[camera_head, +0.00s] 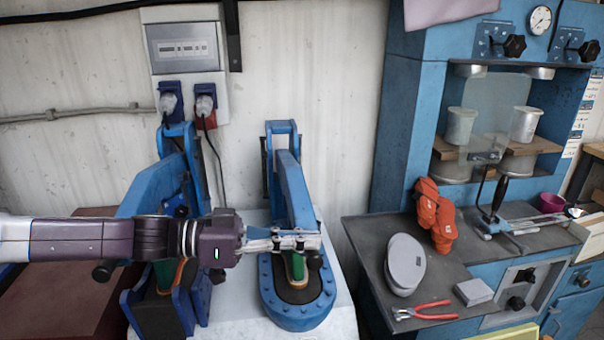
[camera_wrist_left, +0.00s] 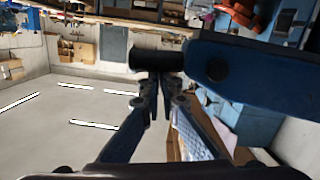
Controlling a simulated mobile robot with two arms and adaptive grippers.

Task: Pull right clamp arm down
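The right clamp arm (camera_head: 293,187) is a long blue lever, slanting from its upright blue bracket down over an oval blue base (camera_head: 300,314). Its black handle (camera_head: 315,261) sticks out at the lower front end. It shows as a dark cylinder (camera_wrist_left: 155,61) in the left wrist view, joined to the blue arm (camera_wrist_left: 235,66). My left gripper (camera_head: 308,240) reaches across from the left over the arm's front end. Its fingers (camera_wrist_left: 161,88) are nearly together, with the handle right at their tips; whether they touch is unclear. My right gripper is out of view.
The left blue clamp (camera_head: 150,187) stands beside the right one, partly behind my left arm. A grey bench (camera_head: 365,235) at right holds an orange item (camera_head: 435,215), a grey oval piece (camera_head: 405,262) and red pliers (camera_head: 424,310). A blue machine (camera_head: 410,110) stands behind it.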

